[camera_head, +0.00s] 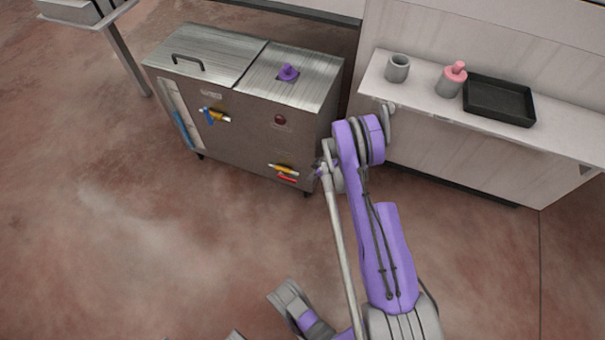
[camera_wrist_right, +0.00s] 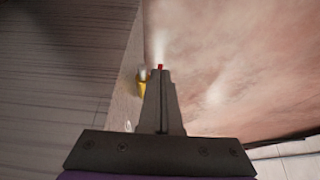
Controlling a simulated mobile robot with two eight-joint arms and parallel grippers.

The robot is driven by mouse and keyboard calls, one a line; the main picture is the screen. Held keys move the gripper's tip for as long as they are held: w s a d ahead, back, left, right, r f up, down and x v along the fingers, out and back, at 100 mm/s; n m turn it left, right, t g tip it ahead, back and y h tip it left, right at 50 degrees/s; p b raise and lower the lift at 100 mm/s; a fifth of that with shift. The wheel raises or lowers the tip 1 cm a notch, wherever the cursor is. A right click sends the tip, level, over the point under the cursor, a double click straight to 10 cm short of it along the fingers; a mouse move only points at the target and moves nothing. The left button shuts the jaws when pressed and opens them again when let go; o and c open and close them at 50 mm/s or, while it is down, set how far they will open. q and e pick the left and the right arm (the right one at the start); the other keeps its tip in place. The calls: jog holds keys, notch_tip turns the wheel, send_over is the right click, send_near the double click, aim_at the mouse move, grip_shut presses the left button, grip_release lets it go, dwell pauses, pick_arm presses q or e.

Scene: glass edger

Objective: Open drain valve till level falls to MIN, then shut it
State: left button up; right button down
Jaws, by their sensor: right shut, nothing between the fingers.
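The steel tank (camera_head: 235,128) stands at the back left. On its front left is a sight tube (camera_head: 184,130), blue in its lower part and pale above; its level marks are too small to read. A red valve handle (camera_head: 287,178) with a yellow tag (camera_head: 284,168) is low at the front right; I cannot read the tag. A blue handle (camera_head: 208,115) with another yellow tag sits higher left. My right gripper (camera_wrist_right: 160,72) is shut and empty, beside the tank's front right corner.
A purple knob (camera_head: 288,72) and a black handle (camera_head: 188,61) are on the tank top. The right-hand counter (camera_head: 430,98) holds a grey cup (camera_head: 397,68), a pink-topped bottle (camera_head: 452,79) and a black tray (camera_head: 499,101). The floor before the tank is clear.

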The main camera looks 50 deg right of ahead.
pick_arm(q)
jog(key=shift+s+r, duration=0.1)
jog(key=shift+r, duration=0.2)
pick_arm(e)
jog(key=shift+s+d+r, duration=0.2)
jog(key=shift+s+d, duration=0.1)
jog(key=shift+s, duration=0.45)
jog(key=shift+s+d+r, duration=0.15)
jog(key=shift+s+d, duration=0.15)
jog(key=shift+s, duration=0.4)
